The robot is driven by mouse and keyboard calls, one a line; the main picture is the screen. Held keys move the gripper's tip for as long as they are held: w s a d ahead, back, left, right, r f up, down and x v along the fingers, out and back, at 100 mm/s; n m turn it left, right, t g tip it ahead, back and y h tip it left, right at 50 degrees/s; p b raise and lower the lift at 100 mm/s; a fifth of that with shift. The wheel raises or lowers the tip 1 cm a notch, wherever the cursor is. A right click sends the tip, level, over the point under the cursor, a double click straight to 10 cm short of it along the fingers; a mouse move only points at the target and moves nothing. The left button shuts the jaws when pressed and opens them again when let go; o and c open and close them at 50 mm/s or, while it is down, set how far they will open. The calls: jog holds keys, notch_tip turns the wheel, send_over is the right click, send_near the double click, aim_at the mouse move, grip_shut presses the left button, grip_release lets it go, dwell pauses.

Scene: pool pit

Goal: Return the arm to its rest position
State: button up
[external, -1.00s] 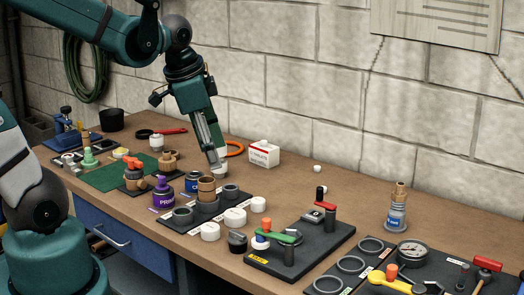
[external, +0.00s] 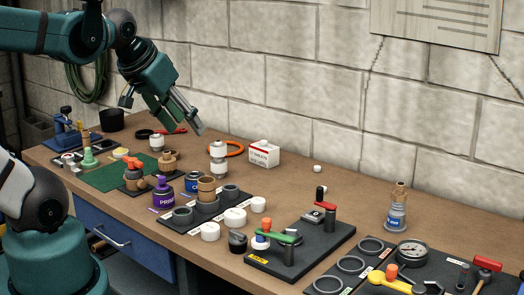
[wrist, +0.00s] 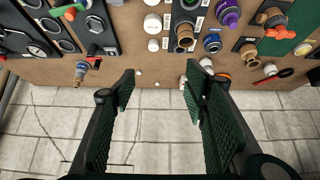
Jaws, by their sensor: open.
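My gripper (external: 197,127) is in the air above the back of the bench, toward the wall, left of and above a white capped bottle (external: 218,159). In the wrist view my gripper (wrist: 160,85) has its two green-padded fingers spread wide with nothing between them. My arm reaches in from the upper left in the external view. The bottle stands upright on the bench, apart from the fingers. In the wrist view the bench lies beyond the fingertips and the block wall fills the lower part.
The bench (external: 320,192) carries a white-and-red box (external: 264,153), an orange ring (external: 232,148), a purple bottle (external: 163,190), a black valve board (external: 300,248), a blue-labelled bottle (external: 396,210) and a gauge (external: 413,252). The block wall stands close behind. The air above the bench is clear.

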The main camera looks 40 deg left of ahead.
jog(key=shift+f, duration=0.15)
jog(key=shift+f+b, duration=1.05)
jog(key=shift+b, duration=0.1)
dwell(0.6)
